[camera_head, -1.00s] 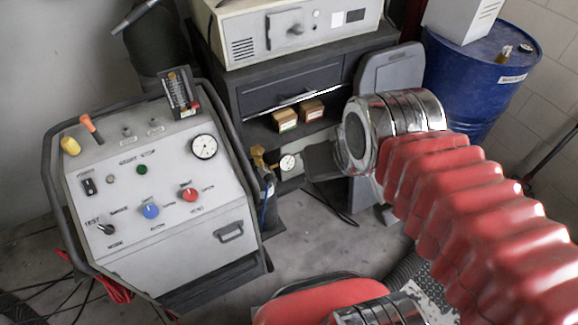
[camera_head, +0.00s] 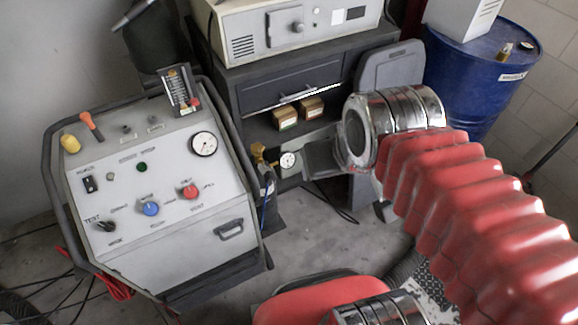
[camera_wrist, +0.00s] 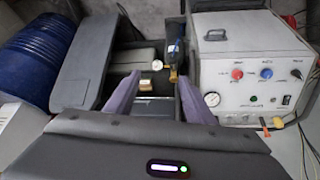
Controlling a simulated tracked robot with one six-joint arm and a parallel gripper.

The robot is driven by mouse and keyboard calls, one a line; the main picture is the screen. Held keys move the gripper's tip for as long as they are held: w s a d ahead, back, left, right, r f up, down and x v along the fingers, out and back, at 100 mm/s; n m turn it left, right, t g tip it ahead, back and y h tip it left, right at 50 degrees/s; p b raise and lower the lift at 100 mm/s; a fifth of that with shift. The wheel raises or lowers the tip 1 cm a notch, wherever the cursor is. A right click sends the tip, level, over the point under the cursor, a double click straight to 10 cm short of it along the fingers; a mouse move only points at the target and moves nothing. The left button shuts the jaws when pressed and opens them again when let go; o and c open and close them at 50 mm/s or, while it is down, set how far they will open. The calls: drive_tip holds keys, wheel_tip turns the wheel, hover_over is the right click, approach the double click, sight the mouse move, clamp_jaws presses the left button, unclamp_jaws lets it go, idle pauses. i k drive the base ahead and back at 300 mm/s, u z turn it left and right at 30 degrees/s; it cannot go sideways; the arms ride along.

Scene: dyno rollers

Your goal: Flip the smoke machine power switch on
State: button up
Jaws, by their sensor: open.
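The smoke machine (camera_head: 165,240) is a light grey wheeled unit with a sloped panel at the left in the head view. Its black power rocker switch (camera_head: 89,184) sits at the panel's upper left. In the wrist view the smoke machine (camera_wrist: 245,58) appears upside down at the right, with the power switch (camera_wrist: 286,99) near its lower right corner. My gripper (camera_wrist: 159,82) is open, with two purple-grey fingers apart and nothing between them. It is to the side of the machine and does not touch the switch. The switch position is too small to tell.
The panel also has a blue knob (camera_head: 151,208), a red knob (camera_head: 190,192), a green button (camera_head: 142,167) and a gauge (camera_head: 203,144). A dark tube frame edges the machine. A dark cabinet (camera_head: 290,90) and blue drum (camera_head: 475,75) stand behind. Clear floor lies between machine and arm.

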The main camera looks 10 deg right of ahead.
sight(89, 183)
drive_tip(key=u, duration=1.6)
drive_tip(key=k, duration=0.65)
drive_tip(key=u, duration=0.5)
drive_tip(key=i, duration=1.1)
drive_tip(key=u, duration=0.45)
